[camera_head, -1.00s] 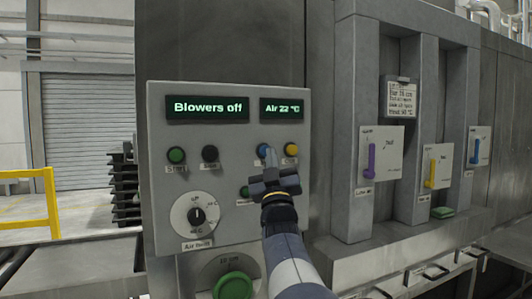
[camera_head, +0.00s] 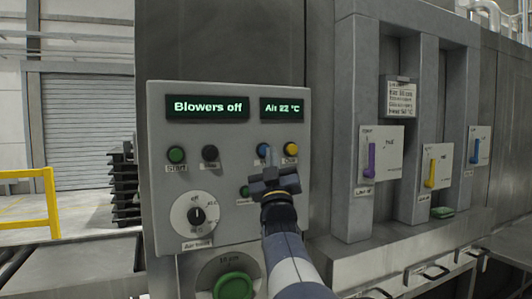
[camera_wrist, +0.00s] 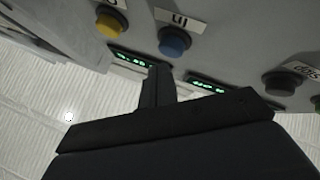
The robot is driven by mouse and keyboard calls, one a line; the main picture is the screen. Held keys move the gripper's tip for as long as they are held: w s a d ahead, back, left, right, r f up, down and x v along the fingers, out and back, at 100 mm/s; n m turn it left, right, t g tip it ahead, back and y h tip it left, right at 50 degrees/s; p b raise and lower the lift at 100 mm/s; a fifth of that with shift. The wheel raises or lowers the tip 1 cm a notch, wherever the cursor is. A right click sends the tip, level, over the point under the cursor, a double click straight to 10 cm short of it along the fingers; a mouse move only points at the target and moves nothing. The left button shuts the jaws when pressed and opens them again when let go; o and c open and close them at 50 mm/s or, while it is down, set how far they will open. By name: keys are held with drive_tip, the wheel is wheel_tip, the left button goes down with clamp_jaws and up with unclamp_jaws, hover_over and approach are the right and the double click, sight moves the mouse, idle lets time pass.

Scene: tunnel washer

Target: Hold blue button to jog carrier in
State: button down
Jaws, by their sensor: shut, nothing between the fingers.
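The blue button (camera_head: 262,150) is on the upper right part of the grey control panel (camera_head: 230,215), left of the yellow button (camera_head: 291,149). My gripper (camera_head: 268,152) is shut and empty, its fingertips just in front of the blue button and partly covering it in the head view. In the wrist view the blue button (camera_wrist: 174,41) shows in full under an upside-down label. The tips of my gripper (camera_wrist: 159,70) point towards the panel, a little to one side of the button there. I cannot tell whether they touch the panel.
A green button (camera_head: 176,155) and a black button (camera_head: 210,153) are to the left. A dial (camera_head: 196,215) and a large green knob (camera_head: 233,286) are lower. The display (camera_head: 207,107) reads "Blowers off".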

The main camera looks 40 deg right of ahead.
drive_tip(key=shift+w+d, duration=0.1)
drive_tip(key=shift+w, duration=0.25)
drive_tip(key=shift+w+d, duration=0.1)
drive_tip(key=shift+w, duration=0.4)
idle(2.6)
drive_tip(key=shift+b, duration=0.35)
idle(2.8)
drive_tip(key=shift+s+a+b, duration=0.2)
drive_tip(key=shift+s+b, duration=0.5)
drive_tip(key=shift+s, duration=0.2)
drive_tip(key=shift+s+a+b, duration=0.2)
drive_tip(key=shift+s+b, duration=0.35)
drive_tip(key=shift+s, duration=0.25)
drive_tip(key=shift+s+a+b, duration=0.2)
drive_tip(key=shift+s+b, duration=0.3)
drive_tip(key=shift+s, duration=0.35)
drive_tip(key=shift+s+a+b, duration=0.2)
drive_tip(key=shift+s+b, duration=0.35)
drive_tip(key=shift+s, duration=0.25)
